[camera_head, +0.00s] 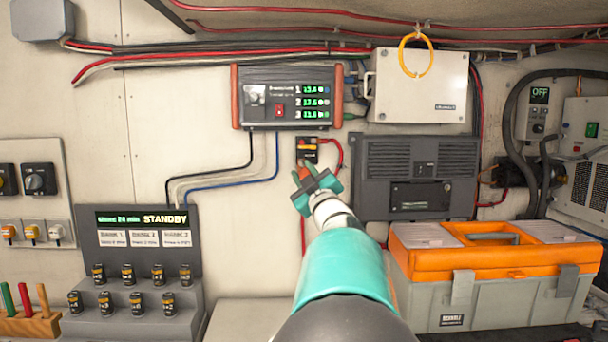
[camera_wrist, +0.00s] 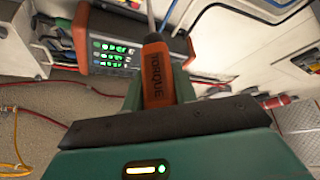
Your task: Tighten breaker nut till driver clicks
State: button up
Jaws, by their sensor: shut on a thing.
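In the head view the driver is mostly hidden by the jaws. The breaker nut cannot be made out, and I cannot tell whether the driver tip touches it.
A display unit (camera_head: 288,98) with green readouts hangs above the breaker. A dark grey panel (camera_head: 416,175) and white box (camera_head: 418,86) are to the right. An orange-lidded toolbox (camera_head: 490,270) stands lower right. A STANDBY stand (camera_head: 150,245) with several small cylinders is left.

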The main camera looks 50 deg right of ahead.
aim_at(306, 174)
jog(key=shift+s+a, duration=1.25)
jog(key=shift+a, duration=0.25)
jog(key=shift+s, duration=0.1)
